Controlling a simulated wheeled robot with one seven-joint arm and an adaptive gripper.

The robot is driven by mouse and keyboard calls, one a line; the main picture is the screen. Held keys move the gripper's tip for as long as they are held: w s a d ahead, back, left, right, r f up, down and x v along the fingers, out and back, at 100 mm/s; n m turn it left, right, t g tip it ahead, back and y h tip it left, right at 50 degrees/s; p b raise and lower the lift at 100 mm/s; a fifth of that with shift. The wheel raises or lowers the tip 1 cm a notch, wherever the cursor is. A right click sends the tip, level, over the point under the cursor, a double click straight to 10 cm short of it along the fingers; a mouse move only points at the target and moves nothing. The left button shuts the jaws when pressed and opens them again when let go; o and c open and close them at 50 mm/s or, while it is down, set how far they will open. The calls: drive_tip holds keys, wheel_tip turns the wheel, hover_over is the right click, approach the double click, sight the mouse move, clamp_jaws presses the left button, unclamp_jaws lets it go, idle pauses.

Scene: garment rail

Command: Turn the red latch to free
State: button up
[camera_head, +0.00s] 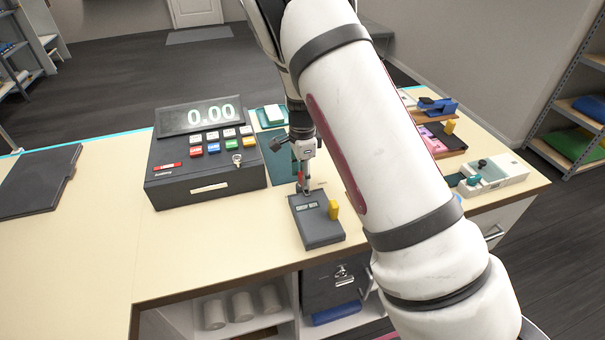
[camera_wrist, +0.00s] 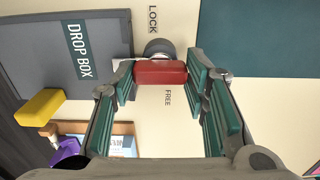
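The red latch (camera_wrist: 160,72) lies crosswise in the wrist view, in front of a round grey pivot (camera_wrist: 158,48). The word LOCK (camera_wrist: 153,18) is printed above it and FREE (camera_wrist: 168,97) below it. My gripper (camera_wrist: 160,75) has its green-padded fingers on either side of the latch, and the pads meet its two ends. In the head view my gripper (camera_head: 303,187) points down at the counter behind the grey drop box (camera_head: 322,232), with a bit of the red latch (camera_head: 300,179) showing between the fingers.
A cash register (camera_head: 205,160) stands to the left. A teal mat (camera_head: 277,163) lies behind. Trays and a white device (camera_head: 492,174) are at right.

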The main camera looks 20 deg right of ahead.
drive_tip(key=shift+n, duration=0.4)
drive_tip(key=n+b, duration=0.1)
drive_tip(key=n, duration=0.2)
drive_tip(key=shift+n, duration=0.4)
drive_tip(key=n+b, duration=0.1)
drive_tip(key=n, duration=0.3)
drive_tip(key=shift+n, duration=0.3)
drive_tip(key=n+b, duration=0.1)
drive_tip(key=n, duration=0.7)
drive_tip(key=shift+n+b, duration=0.3)
drive_tip(key=shift+b, duration=0.05)
drive_tip(key=o, duration=1.1)
drive_tip(key=shift+o, duration=0.2)
